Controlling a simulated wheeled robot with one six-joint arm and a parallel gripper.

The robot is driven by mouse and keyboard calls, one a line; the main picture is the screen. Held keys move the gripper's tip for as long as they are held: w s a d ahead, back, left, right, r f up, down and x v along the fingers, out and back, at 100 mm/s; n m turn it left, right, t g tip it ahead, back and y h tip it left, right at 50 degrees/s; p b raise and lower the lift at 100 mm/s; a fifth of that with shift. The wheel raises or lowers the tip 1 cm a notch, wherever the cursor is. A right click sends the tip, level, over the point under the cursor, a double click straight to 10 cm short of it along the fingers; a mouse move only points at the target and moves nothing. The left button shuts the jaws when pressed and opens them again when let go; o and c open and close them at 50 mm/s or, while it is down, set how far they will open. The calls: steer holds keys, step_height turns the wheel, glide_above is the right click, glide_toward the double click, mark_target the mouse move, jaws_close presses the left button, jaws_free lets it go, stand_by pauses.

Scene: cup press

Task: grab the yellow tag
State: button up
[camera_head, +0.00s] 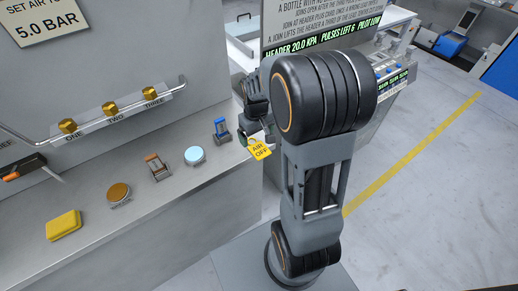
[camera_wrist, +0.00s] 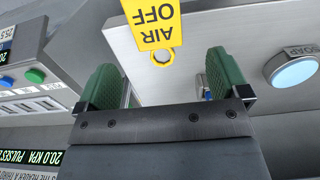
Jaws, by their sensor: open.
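The yellow tag (camera_wrist: 153,22) reads "AIR OFF" and appears upside down at the top of the wrist view, its ringed hole toward my gripper. It also shows in the head view (camera_head: 260,150), tilted near the front edge of the grey counter, just below my gripper (camera_head: 256,122). In the wrist view my gripper (camera_wrist: 162,68) has its two green-padded fingers well apart. The ringed end of the tag lies in line with the gap between them. I see no finger touching the tag. What the tag hangs from or rests on cannot be made out.
A blue-handled clamp (camera_head: 221,130) stands left of the tag. A light-blue round button (camera_head: 194,154), an orange-handled clamp (camera_head: 156,166), a brown disc (camera_head: 119,194) and a yellow block (camera_head: 63,225) line the counter (camera_head: 150,225). Brass knobs (camera_head: 110,109) sit on the wall behind.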

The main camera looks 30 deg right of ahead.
mark_target(257, 147)
steer(key=shift+d+f, duration=0.15)
steer(key=shift+f, duration=2.55)
steer(key=shift+f, duration=0.1)
steer(key=c, duration=1)
